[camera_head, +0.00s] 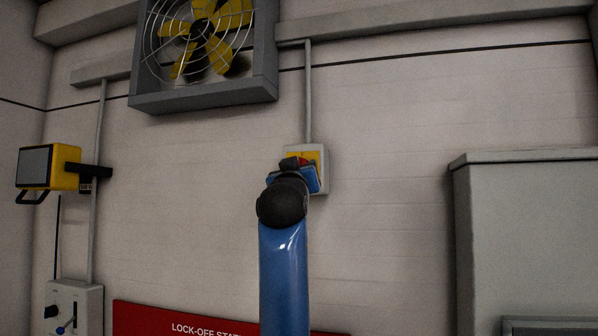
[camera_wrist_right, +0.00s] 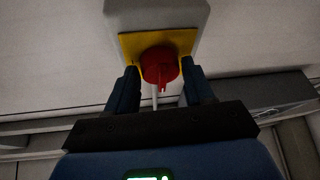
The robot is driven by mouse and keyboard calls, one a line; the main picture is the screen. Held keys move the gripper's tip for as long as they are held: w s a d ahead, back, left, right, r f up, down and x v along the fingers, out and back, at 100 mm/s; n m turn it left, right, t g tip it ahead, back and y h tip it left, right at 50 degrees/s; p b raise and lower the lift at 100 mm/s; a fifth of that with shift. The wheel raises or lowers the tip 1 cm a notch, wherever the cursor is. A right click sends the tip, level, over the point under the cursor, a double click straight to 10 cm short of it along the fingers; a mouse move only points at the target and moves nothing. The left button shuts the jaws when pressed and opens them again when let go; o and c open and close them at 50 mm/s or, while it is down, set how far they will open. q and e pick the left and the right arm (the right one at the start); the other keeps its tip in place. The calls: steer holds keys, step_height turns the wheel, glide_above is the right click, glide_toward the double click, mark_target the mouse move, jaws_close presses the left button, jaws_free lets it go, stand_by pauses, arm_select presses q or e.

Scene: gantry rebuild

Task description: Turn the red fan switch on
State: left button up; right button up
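The red fan switch (camera_wrist_right: 158,68) is a round red knob with a raised grip on a yellow plate (camera_wrist_right: 184,42). In the right wrist view its grip points toward the gripper. The plate is on a pale grey box (camera_head: 321,172), fixed to the wall below the fan (camera_head: 204,38). My right gripper (camera_wrist_right: 160,84) is open, one finger on each side of the knob, with gaps visible between fingers and knob. In the head view my right arm and gripper (camera_head: 301,176) hide much of the box. My left gripper is out of view.
A grey conduit (camera_head: 309,95) runs up from the switch box. A red lock-off sign (camera_head: 150,318) is below. A grey cabinet (camera_head: 530,230) stands right.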

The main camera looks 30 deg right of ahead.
steer(key=c, duration=0.6)
steer(key=shift+m, duration=0.4)
steer(key=m+g+h, duration=0.1)
steer(key=m+g, duration=0.2)
steer(key=m, duration=0.5)
steer(key=m+g+h, duration=0.1)
steer(key=m+g, duration=0.3)
steer(key=m, duration=0.4)
steer(key=w+a+m+g+h, duration=0.1)
steer(key=m+g+h, duration=0.1)
steer(key=m+g, duration=0.2)
steer(key=shift+r+m, duration=0.2)
steer(key=shift+m, duration=0.75)
steer(key=shift+r+m, duration=0.2)
steer(key=shift+m, duration=0.75)
steer(key=o, duration=1)
steer(key=shift+w, duration=0.1)
